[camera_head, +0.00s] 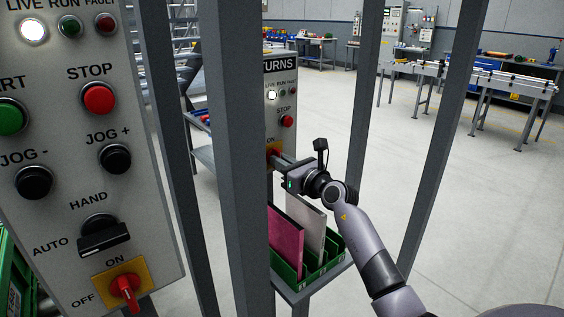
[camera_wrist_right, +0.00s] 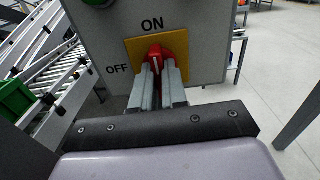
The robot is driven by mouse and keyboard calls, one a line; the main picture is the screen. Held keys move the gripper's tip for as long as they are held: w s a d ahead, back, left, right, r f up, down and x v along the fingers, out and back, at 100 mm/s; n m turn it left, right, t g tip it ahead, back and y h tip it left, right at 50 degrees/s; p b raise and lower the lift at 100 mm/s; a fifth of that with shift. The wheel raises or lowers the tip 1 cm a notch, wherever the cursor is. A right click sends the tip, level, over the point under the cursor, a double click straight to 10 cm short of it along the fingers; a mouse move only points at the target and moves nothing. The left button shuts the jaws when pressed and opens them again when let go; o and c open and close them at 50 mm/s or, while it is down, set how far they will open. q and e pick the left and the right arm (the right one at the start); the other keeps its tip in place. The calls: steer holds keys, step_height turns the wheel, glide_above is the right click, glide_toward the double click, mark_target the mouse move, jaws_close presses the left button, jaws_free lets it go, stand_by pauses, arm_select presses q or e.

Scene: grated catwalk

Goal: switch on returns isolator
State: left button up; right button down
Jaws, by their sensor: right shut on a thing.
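The returns panel (camera_head: 282,78) stands beyond the grey posts, its sign partly hidden so that only "URNS" reads. In the right wrist view its isolator is a red handle (camera_wrist_right: 154,51) on a yellow plate (camera_wrist_right: 134,48), with ON above and OFF to the left. The handle looks roughly upright, towards ON, though the fingers hide its lower part. My right gripper (camera_head: 277,161) reaches the panel from the right. In the right wrist view its two fingers (camera_wrist_right: 159,75) are shut on the red handle. My left gripper is not in view.
A near panel (camera_head: 70,150) at left has its own red isolator (camera_head: 126,288). Grey posts (camera_head: 238,150) stand between the panels. A green crate (camera_head: 318,272) with upright boards sits below my right arm.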

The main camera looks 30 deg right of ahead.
steer(key=shift+r, duration=0.25)
stand_by(0.3)
steer(key=c, duration=1.2)
jaws_free()
steer(key=shift+o, duration=0.2)
steer(key=shift+w+f, duration=0.1)
steer(key=shift+f, duration=0.05)
steer(key=s, duration=0.7)
steer(key=shift+d+b, duration=0.3)
steer(key=shift+s, duration=0.1)
